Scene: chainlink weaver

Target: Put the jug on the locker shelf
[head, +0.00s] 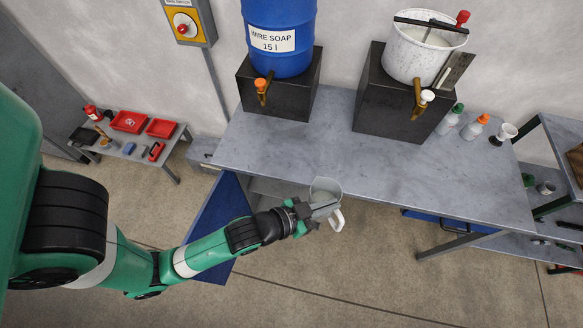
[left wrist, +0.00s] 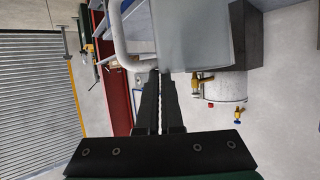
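The grey translucent jug (head: 326,188) with a white handle (head: 337,219) is in the air by the bench's front edge. My left gripper (head: 312,208) reaches it from the left in the head view. In the left wrist view, the jug (left wrist: 195,35) stands large beyond the fingers, its handle (left wrist: 112,35) to the left. My right gripper is not in view.
The grey bench (head: 300,135) holds a blue soap drum (head: 278,25) and a white bucket (head: 415,55) on dark blocks, both with taps. Bottles (head: 448,123) stand at its right. A low table (head: 130,145) with red trays is at left. The front floor is clear.

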